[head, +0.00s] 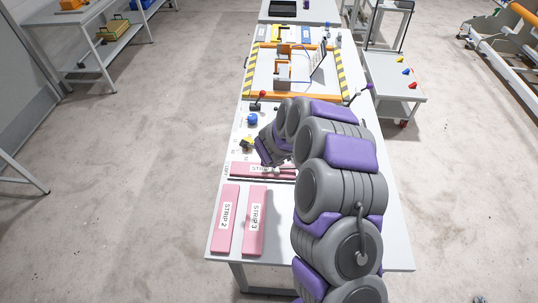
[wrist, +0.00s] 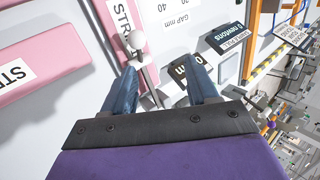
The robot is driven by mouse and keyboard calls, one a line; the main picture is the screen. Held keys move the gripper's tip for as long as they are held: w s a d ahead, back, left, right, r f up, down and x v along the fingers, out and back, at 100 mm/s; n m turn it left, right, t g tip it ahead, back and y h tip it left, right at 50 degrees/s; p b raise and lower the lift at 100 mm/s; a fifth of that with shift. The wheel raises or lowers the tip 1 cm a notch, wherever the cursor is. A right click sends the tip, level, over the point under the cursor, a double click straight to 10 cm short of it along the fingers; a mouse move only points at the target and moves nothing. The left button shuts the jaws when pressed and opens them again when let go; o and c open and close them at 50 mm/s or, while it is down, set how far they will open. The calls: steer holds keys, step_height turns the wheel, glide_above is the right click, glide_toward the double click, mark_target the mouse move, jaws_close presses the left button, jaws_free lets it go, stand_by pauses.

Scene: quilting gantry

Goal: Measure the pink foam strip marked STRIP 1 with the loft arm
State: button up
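The pink foam strip marked STRIP 1 (head: 240,168) lies crosswise on the long white table; my arm hides its right part. In the wrist view a pink strip with a partly cut-off label (wrist: 122,45) is at top left, probably the same one. A silver rod with pale balls (wrist: 138,57), which looks like the loft arm, runs beside that strip and back between my fingers. My gripper (wrist: 162,75) has its two blue fingers apart around the rod, with gaps visible. In the head view my gripper (head: 272,158) is low over the table by STRIP 1.
STRIP 2 (head: 225,225) and STRIP 3 (head: 255,233) lie side by side at the near end. Beyond STRIP 1 are a blue knob (head: 252,118) and a striped frame (head: 248,72). A side cart (head: 398,92) stands at the right.

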steer(key=p+v, duration=0.1)
steer(key=v, duration=0.8)
stand_by(0.3)
steer(key=s+a+r+n+g+y+b, duration=0.25)
steer(key=s+r+n+y+b, duration=0.35)
steer(key=s+r+n, duration=0.55)
steer(key=s+d+f+n+g+h+b, duration=0.1)
steer(key=s+d+n+g+h+b, duration=0.1)
steer(key=s+d, duration=0.5)
steer(key=s+d+f+n+g+h+b, duration=0.1)
steer(key=s+d+n+g+h+b, duration=0.1)
steer(key=s+d, duration=0.5)
steer(key=s+d+f+n+g+h+b, duration=0.1)
steer(key=s+d, duration=0.6)
steer(key=s, duration=0.9)
steer(key=shift+f+n+g+h+b, duration=0.4)
steer(key=shift+n+g+h+b, duration=0.25)
steer(key=shift+n, duration=0.4)
steer(key=shift+w+a, duration=0.1)
